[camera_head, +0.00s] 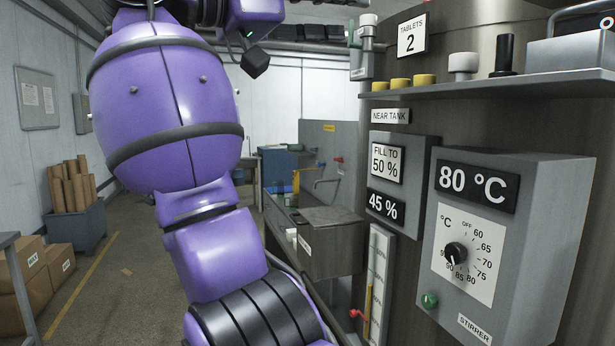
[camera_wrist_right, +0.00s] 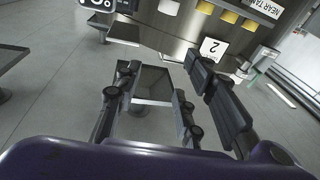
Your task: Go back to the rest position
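My right gripper (camera_wrist_right: 160,88) shows in the right wrist view with its two dark fingers spread wide. It is open, and nothing is held between the fingers. A dark grey table or stand lies beyond the gap between them. In the head view one of my purple arms rises from the bottom middle to the top left, close to the camera. Its far end is cut off at the top edge, so no gripper can be clearly made out there. My left gripper is not seen in either view.
On the right stands a metal tank (camera_head: 537,50) with a shelf, yellow caps (camera_head: 400,83) and a "TABLETS 2" sign (camera_head: 412,36). A grey control box (camera_head: 545,240) reads 80 °C.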

